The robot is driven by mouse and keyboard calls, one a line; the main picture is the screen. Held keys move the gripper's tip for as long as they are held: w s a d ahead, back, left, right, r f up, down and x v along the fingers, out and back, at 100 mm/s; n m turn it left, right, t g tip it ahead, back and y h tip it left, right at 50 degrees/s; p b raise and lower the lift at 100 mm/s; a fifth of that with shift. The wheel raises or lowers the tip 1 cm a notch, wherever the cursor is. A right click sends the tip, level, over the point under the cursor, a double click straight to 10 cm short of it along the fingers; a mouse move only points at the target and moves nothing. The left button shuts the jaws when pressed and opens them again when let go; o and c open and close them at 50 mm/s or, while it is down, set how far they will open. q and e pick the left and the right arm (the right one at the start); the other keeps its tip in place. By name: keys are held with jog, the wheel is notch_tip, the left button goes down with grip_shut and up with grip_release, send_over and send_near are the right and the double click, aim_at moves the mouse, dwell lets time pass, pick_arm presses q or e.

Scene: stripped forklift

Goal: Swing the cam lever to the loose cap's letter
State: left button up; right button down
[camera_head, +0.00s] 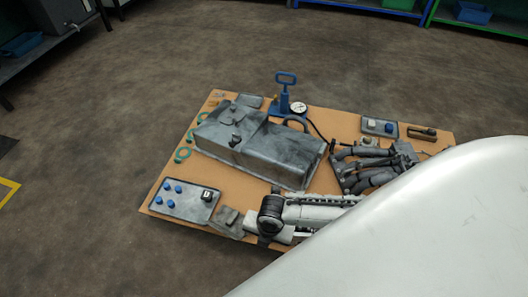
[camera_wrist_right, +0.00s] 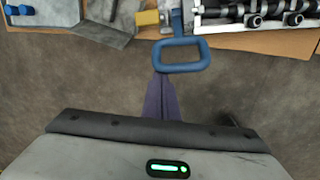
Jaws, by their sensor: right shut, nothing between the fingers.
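The loose cap (camera_head: 207,195) is dark with a pale face and what looks like a letter D. It sits at the right end of a grey tray (camera_head: 180,206) on the tabletop. In the right wrist view, a blue loop handle (camera_wrist_right: 184,68), apparently the cam lever, sticks out past the table edge beside a yellow block (camera_wrist_right: 148,18). My right gripper (camera_wrist_right: 159,76) is shut and empty, its tips at the loop's lower left; contact cannot be told. In the head view my right arm and a white curved surface cover that area. My left gripper is not in view.
Several blue caps (camera_head: 168,187) stand on the same tray. A large grey cover (camera_head: 265,150) fills the table's middle, with a blue pump (camera_head: 285,100) and gauge (camera_head: 299,107) behind it. Dark linkage parts (camera_head: 370,165) lie on the right. The floor (camera_head: 90,120) left of the table is clear.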

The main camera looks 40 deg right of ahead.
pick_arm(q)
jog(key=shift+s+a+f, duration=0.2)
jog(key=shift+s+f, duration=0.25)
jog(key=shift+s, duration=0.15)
pick_arm(e)
jog(key=shift+w+d+r, duration=0.1)
jog(key=shift+w+d, duration=0.1)
jog(key=shift+d, duration=0.2)
